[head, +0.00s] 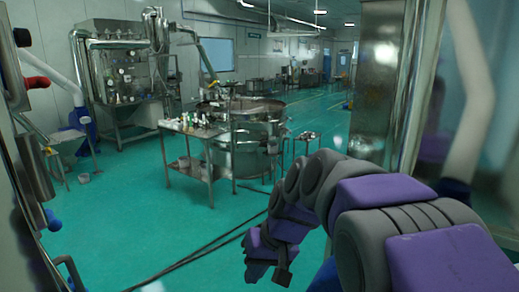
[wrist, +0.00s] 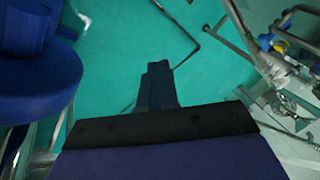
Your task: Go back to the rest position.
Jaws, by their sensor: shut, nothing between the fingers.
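My gripper (head: 283,276) hangs low in the right half of the head view, at the end of my purple and grey arm. It points down toward the green floor. In the wrist view my gripper (wrist: 158,68) shows as dark fingers close together over the floor. It is shut with nothing in it. It touches nothing that I can see. The vibrating sieve (head: 245,125), a large round steel vessel, stands farther back behind the arm in the head view.
A steel table (head: 205,133) with small items stands in front of the sieve. Dark cables (head: 215,245) cross the floor. A steel column (head: 375,85) stands close on the right, and a panel with a red handle (head: 36,82) on the left. The green floor (head: 130,210) between is open.

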